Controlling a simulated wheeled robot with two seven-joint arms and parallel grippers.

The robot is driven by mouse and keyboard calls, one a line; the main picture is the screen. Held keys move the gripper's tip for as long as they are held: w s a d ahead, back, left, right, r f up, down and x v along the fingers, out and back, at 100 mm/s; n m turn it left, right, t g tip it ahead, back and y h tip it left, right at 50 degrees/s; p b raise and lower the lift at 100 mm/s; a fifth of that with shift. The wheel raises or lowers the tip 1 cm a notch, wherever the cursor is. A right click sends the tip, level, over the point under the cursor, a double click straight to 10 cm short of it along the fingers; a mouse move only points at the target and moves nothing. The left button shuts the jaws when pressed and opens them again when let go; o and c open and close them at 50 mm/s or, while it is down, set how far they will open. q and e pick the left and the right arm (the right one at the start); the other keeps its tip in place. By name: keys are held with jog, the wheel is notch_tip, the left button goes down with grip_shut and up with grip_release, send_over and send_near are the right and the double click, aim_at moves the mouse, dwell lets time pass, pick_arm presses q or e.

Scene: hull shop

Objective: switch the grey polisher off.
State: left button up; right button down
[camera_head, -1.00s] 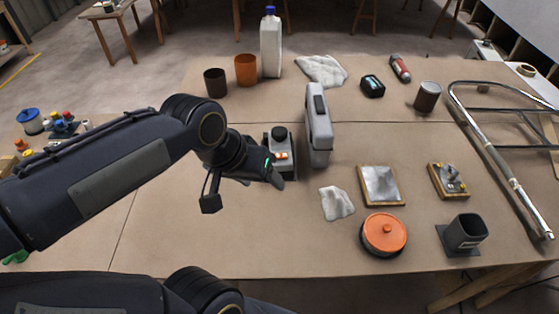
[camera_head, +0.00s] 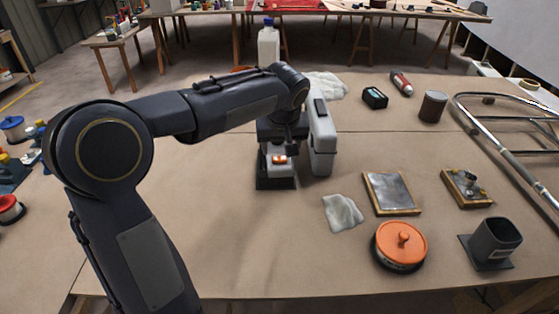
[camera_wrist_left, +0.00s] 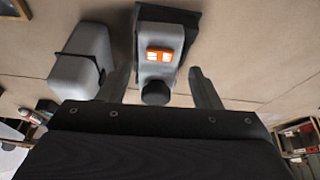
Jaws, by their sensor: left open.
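The grey polisher (camera_head: 279,172) stands on a dark base on the table, left of a taller grey case. It has an orange switch (camera_head: 279,159) on its body. In the left wrist view the polisher (camera_wrist_left: 159,71) shows with its orange switch (camera_wrist_left: 160,55) and a round black knob (camera_wrist_left: 155,93). My left gripper (camera_head: 281,140) is behind and above the polisher in the head view, partly hidden by the wrist. In the wrist view the open fingers (camera_wrist_left: 160,72) are apart on either side of the polisher's knob end. Contact cannot be told. My right gripper is not in view.
The grey case (camera_head: 322,145) stands close on the right. A white cloth (camera_head: 343,212), a framed plate (camera_head: 391,193) and an orange-lidded round tin (camera_head: 400,244) lie further right. A white bottle (camera_head: 268,48) stands behind. The table in front is clear.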

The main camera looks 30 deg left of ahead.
aim_at(279, 161)
pick_arm(q)
jog(key=x, duration=0.5)
jog(key=shift+f, duration=0.1)
